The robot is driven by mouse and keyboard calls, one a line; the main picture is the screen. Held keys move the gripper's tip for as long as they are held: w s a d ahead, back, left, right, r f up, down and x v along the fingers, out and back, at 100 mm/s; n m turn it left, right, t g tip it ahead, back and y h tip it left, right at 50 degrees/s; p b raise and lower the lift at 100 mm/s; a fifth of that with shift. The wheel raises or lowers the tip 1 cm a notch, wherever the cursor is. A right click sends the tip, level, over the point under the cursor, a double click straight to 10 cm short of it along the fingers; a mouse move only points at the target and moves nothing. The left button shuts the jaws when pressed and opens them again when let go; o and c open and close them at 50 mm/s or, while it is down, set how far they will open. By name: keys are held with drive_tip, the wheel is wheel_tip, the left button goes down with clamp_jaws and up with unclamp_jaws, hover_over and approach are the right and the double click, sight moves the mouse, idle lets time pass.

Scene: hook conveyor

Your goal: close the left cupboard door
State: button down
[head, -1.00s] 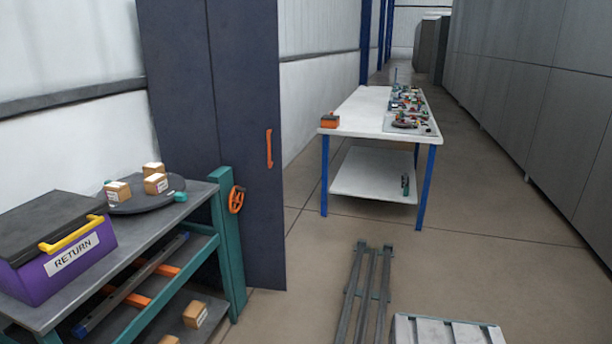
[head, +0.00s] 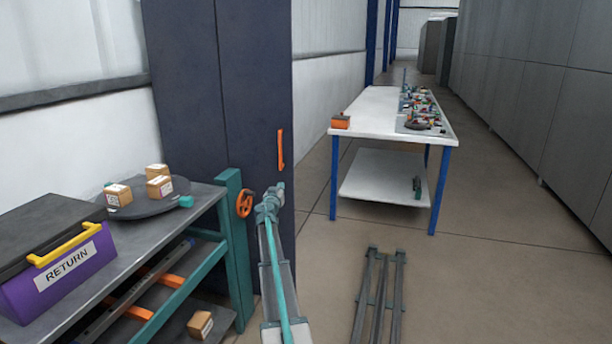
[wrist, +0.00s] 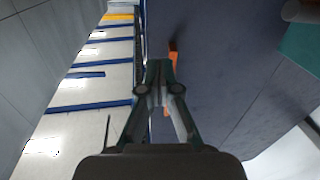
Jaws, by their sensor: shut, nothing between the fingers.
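The tall dark blue cupboard shows in the head view, with a vertical seam between two panels. The right panel, a door (head: 252,85), carries an upright orange handle (head: 281,150) near its free right edge. How far this door stands open is hard to tell. My gripper (head: 275,190) is shut and empty, in front of the door and just below the handle in the head view. In the wrist view the shut fingertips (wrist: 160,66) overlap the orange handle (wrist: 172,58) against the dark door face (wrist: 230,70); whether they touch is unclear.
A grey-topped shelf cart (head: 145,235) at left holds a purple RETURN box (head: 65,270) and a dark turntable (head: 140,208) with small cartons. An orange handwheel (head: 244,204) sits beside my arm. A white table (head: 375,110) stands behind right.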

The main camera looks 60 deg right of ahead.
drive_tip(key=p, duration=0.4)
approach(287, 173)
drive_tip(key=shift+m, duration=0.4)
drive_tip(key=x, duration=0.5)
drive_tip(key=shift+w+d+r, duration=0.25)
drive_tip(key=shift+x, duration=0.75)
drive_tip(key=shift+f, duration=0.1)
drive_tip(key=shift+d, duration=0.1)
